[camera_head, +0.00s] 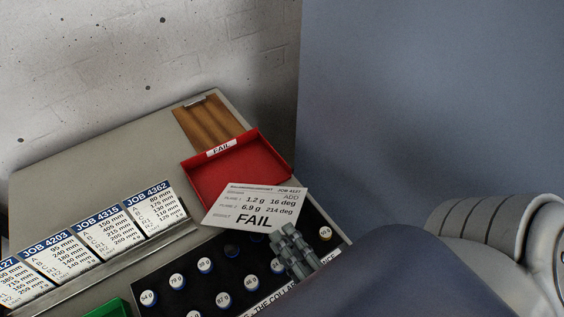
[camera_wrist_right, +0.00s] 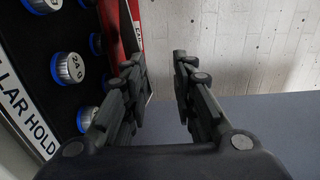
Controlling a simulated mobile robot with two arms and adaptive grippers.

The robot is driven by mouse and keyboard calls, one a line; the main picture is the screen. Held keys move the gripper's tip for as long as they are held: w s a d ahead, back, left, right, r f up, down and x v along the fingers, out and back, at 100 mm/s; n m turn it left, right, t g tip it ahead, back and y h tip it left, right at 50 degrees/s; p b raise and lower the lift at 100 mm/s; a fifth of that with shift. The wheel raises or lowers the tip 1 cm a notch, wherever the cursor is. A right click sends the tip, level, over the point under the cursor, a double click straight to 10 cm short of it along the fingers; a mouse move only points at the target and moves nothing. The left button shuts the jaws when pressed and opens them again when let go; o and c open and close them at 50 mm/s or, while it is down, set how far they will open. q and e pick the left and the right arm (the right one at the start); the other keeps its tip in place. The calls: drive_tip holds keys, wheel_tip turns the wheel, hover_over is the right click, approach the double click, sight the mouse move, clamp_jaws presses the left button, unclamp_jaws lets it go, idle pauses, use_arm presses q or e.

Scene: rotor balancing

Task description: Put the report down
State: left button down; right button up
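The report (camera_head: 255,209) is a white card with large FAIL lettering, seen in the head view. It overlaps the front edge of the red FAIL tray (camera_head: 199,197) and the black weight holder; I cannot tell exactly what it rests on. My right gripper (camera_head: 282,236) is at the card's lower right edge. In the right wrist view its fingers (camera_wrist_right: 162,66) stand apart with a clear gap and nothing visible between them. The report cannot be made out there. The tray shows as a red strip (camera_wrist_right: 131,22) beyond the left finger. My left gripper is not in view.
Silver weights with blue bases (camera_head: 177,282) sit in the black holder (camera_head: 228,297). Job cards (camera_head: 153,208) stand in a row at left. A green tray (camera_head: 108,309) is at the bottom, and a brown grooved tray (camera_head: 209,121) lies behind the red one. The back left bench top is clear.

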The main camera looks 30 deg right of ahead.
drive_tip(key=o, duration=1.8)
drive_tip(key=s, duration=0.8)
drive_tip(key=shift+a, duration=0.3)
drive_tip(key=shift+r, duration=0.1)
